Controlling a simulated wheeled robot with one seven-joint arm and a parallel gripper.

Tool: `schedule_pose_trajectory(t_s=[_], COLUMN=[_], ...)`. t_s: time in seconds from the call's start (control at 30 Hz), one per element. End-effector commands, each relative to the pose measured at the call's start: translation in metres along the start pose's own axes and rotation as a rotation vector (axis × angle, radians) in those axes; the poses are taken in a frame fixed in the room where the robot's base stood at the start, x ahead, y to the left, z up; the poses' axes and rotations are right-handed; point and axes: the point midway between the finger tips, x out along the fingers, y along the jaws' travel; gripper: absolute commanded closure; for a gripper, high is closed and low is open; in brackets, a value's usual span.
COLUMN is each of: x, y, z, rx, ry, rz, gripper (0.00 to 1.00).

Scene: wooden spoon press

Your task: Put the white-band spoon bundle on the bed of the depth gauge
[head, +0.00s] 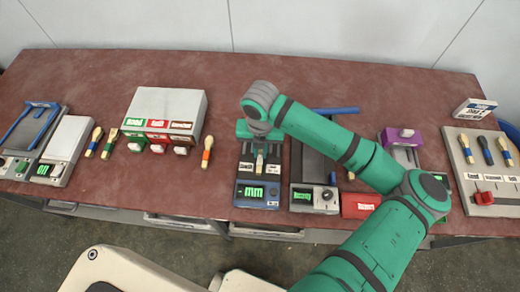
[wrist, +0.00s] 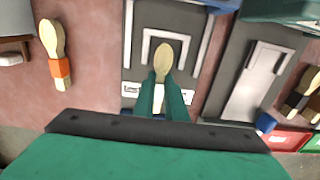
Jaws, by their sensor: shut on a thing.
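My gripper (wrist: 165,97) is shut on a pale wooden spoon bundle (wrist: 164,56), whose rounded end sticks out past the fingers. The depth gauge (head: 256,193), with a dark blue front and a green mm display, stands below my gripper (head: 259,150) in the head view. The bundle's pale end (head: 259,164) shows over the gauge there. In the wrist view the gauge's dark grey bed (wrist: 135,62) with a light bracket outline lies behind the bundle. I cannot tell whether the bundle touches the bed.
An orange-band bundle (head: 207,151) lies left of the gauge; it also shows in the wrist view (wrist: 56,58). A dark device with a green display (head: 302,195) stands close on the right. A white box with coloured labels (head: 168,103) and a spoon board (head: 485,172) stand farther out.

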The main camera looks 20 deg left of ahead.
Motion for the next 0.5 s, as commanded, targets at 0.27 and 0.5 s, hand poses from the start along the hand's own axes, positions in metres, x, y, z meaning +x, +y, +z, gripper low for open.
schedule_pose_trajectory(t_s=[0.27, 0.5], x=[0.0024, 0.0021], y=[-0.001, 0.0], z=[0.0001, 0.0001], rx=[0.002, 0.0], ry=[0.0, 0.0], rz=[0.0, 0.0], gripper=[0.79, 0.7])
